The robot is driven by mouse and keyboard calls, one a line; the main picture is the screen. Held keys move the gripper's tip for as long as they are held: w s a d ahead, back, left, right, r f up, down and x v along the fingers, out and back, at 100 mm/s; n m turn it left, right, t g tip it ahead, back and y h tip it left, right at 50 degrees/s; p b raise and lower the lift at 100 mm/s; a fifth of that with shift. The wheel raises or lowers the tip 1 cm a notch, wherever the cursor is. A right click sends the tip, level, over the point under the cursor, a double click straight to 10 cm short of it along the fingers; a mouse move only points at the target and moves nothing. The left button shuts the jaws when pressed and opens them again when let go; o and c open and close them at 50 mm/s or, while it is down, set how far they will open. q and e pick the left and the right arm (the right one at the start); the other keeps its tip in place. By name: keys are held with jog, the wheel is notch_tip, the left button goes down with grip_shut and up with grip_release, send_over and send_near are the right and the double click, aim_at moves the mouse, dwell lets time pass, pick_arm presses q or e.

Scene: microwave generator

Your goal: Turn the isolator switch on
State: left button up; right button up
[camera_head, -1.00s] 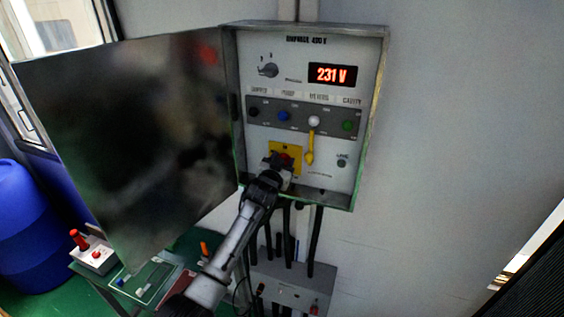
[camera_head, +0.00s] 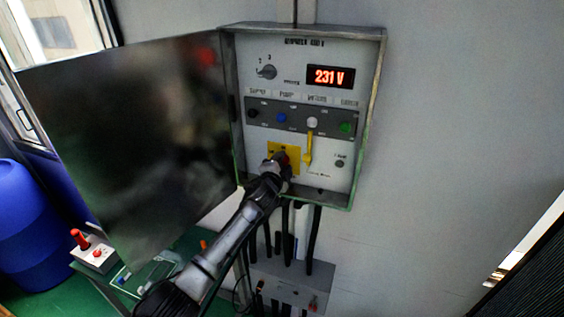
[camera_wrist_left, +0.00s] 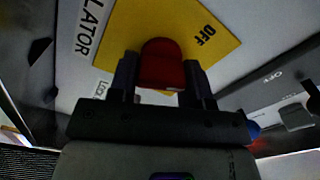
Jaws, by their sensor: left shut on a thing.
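The isolator switch has a yellow plate (camera_head: 272,150) low on the open panel, and its red handle (camera_head: 283,160) is mostly hidden by my left gripper (camera_head: 279,163). In the left wrist view the red handle (camera_wrist_left: 162,62) sits between the two dark fingers of my left gripper (camera_wrist_left: 161,80), which is shut on it. The yellow plate (camera_wrist_left: 160,25) behind it shows the word OFF at its upper right; the word ISOLATOR is cut off at the left. The word ON is not readable now. My right gripper is not in view.
The grey panel box (camera_head: 375,100) has its door (camera_head: 130,130) swung open to the left. A display (camera_head: 331,76) reads 231 V. A yellow lever (camera_head: 309,150) hangs close right of the switch. Cables run down to a lower box (camera_head: 295,288). A blue barrel (camera_head: 25,225) stands left.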

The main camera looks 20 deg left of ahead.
pick_arm(q)
jog(key=shift+f+m+p, duration=0.15)
jog(key=shift+m+p, duration=0.35)
jog(key=shift+m, duration=1.8)
jog(key=o, duration=0.9)
jog(key=shift+s, duration=0.15)
